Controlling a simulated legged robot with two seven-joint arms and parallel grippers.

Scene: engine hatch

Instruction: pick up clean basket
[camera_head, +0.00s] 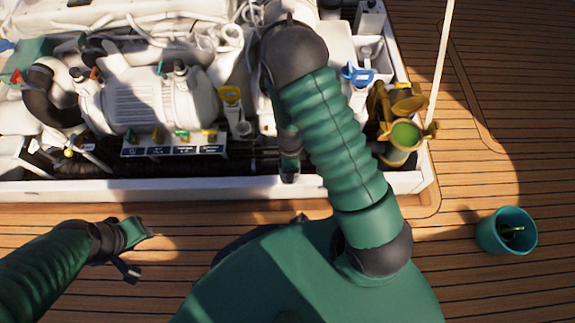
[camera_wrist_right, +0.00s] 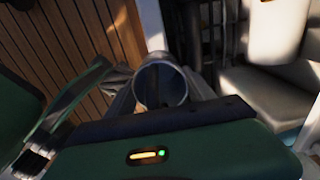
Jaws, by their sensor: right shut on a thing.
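A grey cylindrical basket (camera_wrist_right: 162,88) with a round open end shows in the right wrist view, at the jaws of my right gripper. In the head view my right gripper (camera_head: 289,172) points down at the front edge of the engine hatch, shut on the basket, which is mostly hidden there. A bronze strainer housing (camera_head: 398,155) with green inside stands at the hatch's right corner, to the right of my right forearm. My left gripper (camera_head: 140,252) is open and empty over the deck at lower left.
The white hatch rim (camera_head: 210,187) surrounds the engine (camera_head: 150,100) and its hoses. A teal bucket (camera_head: 490,235) holding a small object with a green part stands on the wooden deck at right. A pale pole (camera_head: 442,60) rises near the housing. The deck around the bucket is clear.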

